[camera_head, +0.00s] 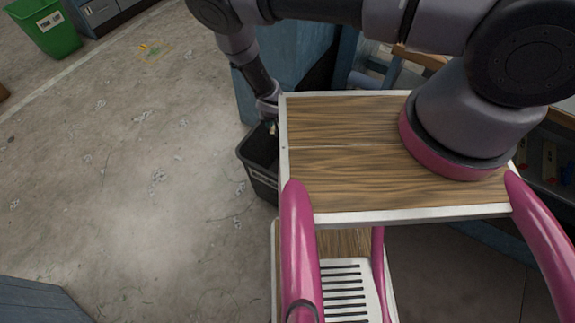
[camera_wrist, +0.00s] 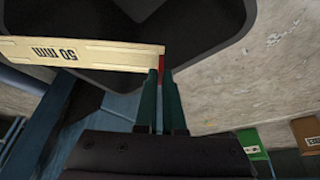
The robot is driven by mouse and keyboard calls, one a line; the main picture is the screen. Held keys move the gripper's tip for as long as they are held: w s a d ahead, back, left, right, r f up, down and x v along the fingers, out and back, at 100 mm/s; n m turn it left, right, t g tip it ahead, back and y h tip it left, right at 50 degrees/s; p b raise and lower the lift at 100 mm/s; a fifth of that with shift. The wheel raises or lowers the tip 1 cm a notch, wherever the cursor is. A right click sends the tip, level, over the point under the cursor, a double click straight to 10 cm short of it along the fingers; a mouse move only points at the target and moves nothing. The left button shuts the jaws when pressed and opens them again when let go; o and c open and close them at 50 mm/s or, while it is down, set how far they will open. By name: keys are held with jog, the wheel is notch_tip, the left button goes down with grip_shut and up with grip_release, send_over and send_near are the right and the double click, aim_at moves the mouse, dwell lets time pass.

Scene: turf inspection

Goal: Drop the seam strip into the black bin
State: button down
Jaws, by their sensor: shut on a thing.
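The seam strip (camera_wrist: 80,53) is a pale cream bar marked "50 mm". In the wrist view it reaches left from my gripper (camera_wrist: 164,72), whose two dark fingers are shut on its right end. The black bin (camera_wrist: 215,20) shows behind the strip, and the strip appears to be over its dark opening. In the head view the black bin (camera_head: 262,180) stands on the floor beside my base, with a pale label on its side. My gripper (camera_head: 271,124) is at the bin's upper edge there, small and partly hidden. Its height above the rim is hard to tell.
A blue panel (camera_head: 292,60) stands right behind the bin, close to my arm. A green bin (camera_head: 45,25) and grey cabinets (camera_head: 98,10) are far off at upper left. A blue-grey block (camera_head: 35,305) is at lower left. The concrete floor left of the bin is mostly clear.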

jog(key=shift+f, duration=1.3)
jog(key=c, duration=0.9)
grip_release()
jog(key=shift+c, duration=0.2)
jog(key=shift+r, duration=0.1)
jog(key=v, duration=1)
jog(key=shift+r, duration=0.35)
jog(key=shift+s, duration=0.1)
